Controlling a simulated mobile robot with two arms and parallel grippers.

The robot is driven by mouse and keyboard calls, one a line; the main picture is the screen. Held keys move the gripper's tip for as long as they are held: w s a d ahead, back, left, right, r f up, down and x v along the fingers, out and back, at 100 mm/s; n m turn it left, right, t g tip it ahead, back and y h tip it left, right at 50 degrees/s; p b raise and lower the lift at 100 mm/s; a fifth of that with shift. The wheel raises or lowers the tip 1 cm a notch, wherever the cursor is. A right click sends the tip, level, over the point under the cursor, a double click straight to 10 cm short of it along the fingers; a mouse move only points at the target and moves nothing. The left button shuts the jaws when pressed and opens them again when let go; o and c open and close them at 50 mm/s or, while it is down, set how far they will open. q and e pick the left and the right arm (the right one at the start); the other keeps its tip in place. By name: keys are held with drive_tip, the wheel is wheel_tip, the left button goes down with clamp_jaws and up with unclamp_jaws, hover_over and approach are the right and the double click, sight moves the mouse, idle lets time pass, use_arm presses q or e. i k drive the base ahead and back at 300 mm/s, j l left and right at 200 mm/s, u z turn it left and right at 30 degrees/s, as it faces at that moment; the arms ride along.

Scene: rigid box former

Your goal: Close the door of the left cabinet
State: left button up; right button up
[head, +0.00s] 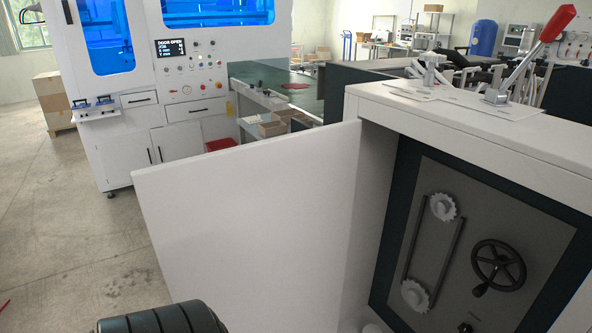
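The white cabinet door (245,215) stands wide open in the head view. It is a large plain panel reaching from the cabinet's left front edge out toward the left and toward me. The white cabinet (470,125) is on the right, and its opening is uncovered. Inside it show a grey panel (465,210), two toothed wheels joined by a chain, and a black handwheel (498,265). No handle shows on the door side facing me. Part of my own dark, ribbed arm shows at the bottom left, low in front of the door. Neither gripper's fingers are in view.
A red-handled lever clamp (535,60) stands on the cabinet top. A white machine (160,90) with blue windows stands behind the door on the left. A cardboard box (52,100) sits farther left. The concrete floor (60,230) left of the door is clear.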

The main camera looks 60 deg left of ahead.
sight(258, 232)
drive_tip(key=j+u, duration=0.25)
drive_tip(key=u, duration=0.15)
drive_tip(key=j+u, duration=0.4)
drive_tip(key=i+j+u, duration=0.1)
drive_tip(key=u, duration=0.3)
drive_tip(key=i+j+u, duration=0.1)
drive_tip(key=j+u, duration=0.15)
drive_tip(key=u, duration=0.15)
drive_tip(key=j+u, duration=0.15)
drive_tip(key=u, duration=0.25)
drive_tip(key=i+j+u, duration=0.1)
drive_tip(key=u, duration=0.35)
drive_tip(key=i+j+z, duration=0.2)
drive_tip(key=j+z, duration=0.15)
drive_tip(key=i+j+z, duration=0.1)
drive_tip(key=z, duration=0.35)
drive_tip(key=i+j+z, duration=0.1)
drive_tip(key=z, duration=0.35)
drive_tip(key=j+z, duration=0.2)
drive_tip(key=z, duration=0.25)
drive_tip(key=j+z, duration=0.2)
drive_tip(key=z, duration=0.25)
drive_tip(key=i, duration=0.05)
